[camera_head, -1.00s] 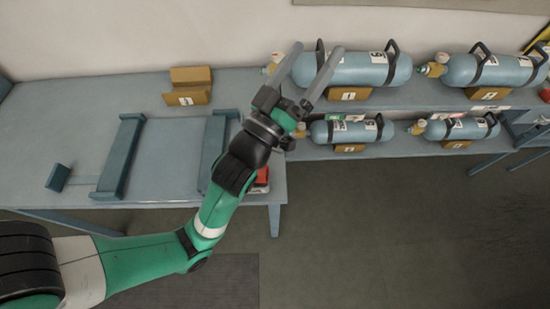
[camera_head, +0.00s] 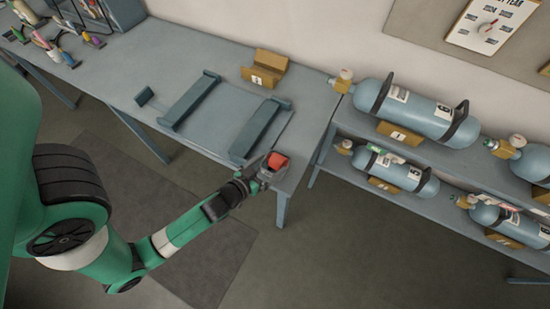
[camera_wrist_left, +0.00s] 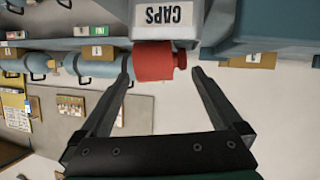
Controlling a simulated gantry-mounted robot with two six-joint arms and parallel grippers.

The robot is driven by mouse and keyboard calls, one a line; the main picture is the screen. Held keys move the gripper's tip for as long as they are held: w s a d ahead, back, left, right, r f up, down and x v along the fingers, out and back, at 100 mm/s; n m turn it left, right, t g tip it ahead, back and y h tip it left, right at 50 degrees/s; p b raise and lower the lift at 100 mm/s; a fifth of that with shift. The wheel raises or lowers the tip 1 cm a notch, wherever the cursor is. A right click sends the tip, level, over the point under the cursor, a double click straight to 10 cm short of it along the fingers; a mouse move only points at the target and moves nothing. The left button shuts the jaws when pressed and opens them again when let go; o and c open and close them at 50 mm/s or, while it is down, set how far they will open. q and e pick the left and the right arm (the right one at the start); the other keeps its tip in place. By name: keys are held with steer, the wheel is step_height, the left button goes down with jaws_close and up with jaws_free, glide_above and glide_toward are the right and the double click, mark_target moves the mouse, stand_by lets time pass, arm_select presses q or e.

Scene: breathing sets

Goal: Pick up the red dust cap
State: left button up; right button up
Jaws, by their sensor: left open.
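The red dust cap (camera_wrist_left: 154,62) shows in the left wrist view, at a pale box labelled CAPS (camera_wrist_left: 164,16). In the head view the red cap (camera_head: 278,161) is at the front right corner of the workbench. My left gripper (camera_wrist_left: 161,70) is open, with one finger on either side of the cap. I cannot tell whether either finger touches it. In the head view my left gripper (camera_head: 266,172) is at the cap and partly hides the box. My right gripper is not in view.
The workbench (camera_head: 190,50) carries a grey cradle frame (camera_head: 258,128) and a cardboard holder (camera_head: 265,68). Blue cylinders (camera_head: 418,112) lie on shelves to the right. Small tools (camera_head: 55,52) lie at the far left. Open floor lies in front of the bench.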

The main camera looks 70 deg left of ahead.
mark_target(267, 159)
arm_select(q)
steer(key=shift+x, duration=0.95)
steer(key=x, duration=0.5)
steer(key=shift+a, duration=0.1)
steer(key=c, duration=1.3)
steer(key=shift+o, duration=0.2)
steer(key=shift+s+r+p, duration=0.2)
steer(key=shift+r+p, duration=0.55)
steer(key=shift+r, duration=0.4)
steer(key=shift+s+r+p, duration=0.15)
steer(key=shift+r+p, duration=0.6)
steer(key=shift+r, duration=0.45)
steer(key=s+r+p, duration=0.1)
steer(key=s+r, duration=0.1)
steer(key=s+r+p, duration=0.1)
steer(key=s+r, duration=0.1)
steer(key=shift+s+r, duration=0.15)
steer(key=shift+r, duration=0.2)
steer(key=s+r+b, duration=0.2)
steer(key=s+r, duration=0.1)
steer(key=s, duration=0.6)
steer(key=shift+r, duration=0.35)
